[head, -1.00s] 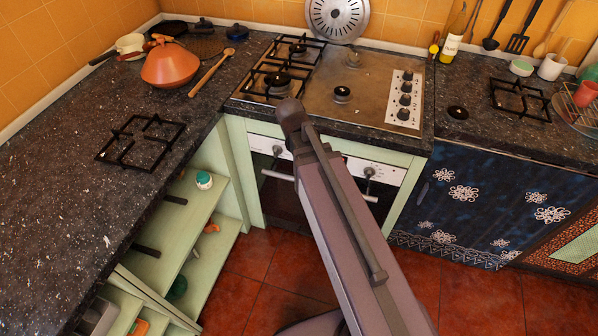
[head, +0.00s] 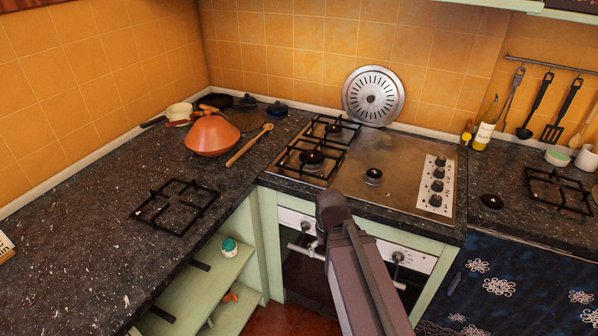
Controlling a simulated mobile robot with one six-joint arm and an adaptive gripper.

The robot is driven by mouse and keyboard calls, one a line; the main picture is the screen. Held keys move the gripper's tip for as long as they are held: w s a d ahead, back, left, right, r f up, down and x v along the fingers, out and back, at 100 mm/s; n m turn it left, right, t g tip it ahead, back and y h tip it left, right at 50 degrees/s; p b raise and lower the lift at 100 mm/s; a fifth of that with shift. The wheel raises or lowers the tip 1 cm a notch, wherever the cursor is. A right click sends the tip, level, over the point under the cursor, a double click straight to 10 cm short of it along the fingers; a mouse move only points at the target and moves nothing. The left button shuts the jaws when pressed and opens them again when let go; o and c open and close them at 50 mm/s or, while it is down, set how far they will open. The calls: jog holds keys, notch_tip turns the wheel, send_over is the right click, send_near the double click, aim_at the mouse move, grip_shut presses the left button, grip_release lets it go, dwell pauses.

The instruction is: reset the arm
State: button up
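My arm rises from the bottom of the head view, in front of the oven (head: 300,262) and below the stove top (head: 390,172). Its links are grey-brown with a dark rounded joint at the upper end. My gripper does not show in this view, so its fingers and anything in them are hidden from me.
An orange tagine (head: 211,136) and a wooden spoon (head: 249,145) lie on the left counter (head: 80,215). A loose burner grate (head: 175,206) is nearer. Another grate (head: 558,190) lies right of the stove. A round metal disc (head: 373,96) leans on the tiled wall. Open shelves (head: 195,290) are below left.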

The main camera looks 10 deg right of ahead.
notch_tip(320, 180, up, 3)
jog(key=shift+p, duration=1.2)
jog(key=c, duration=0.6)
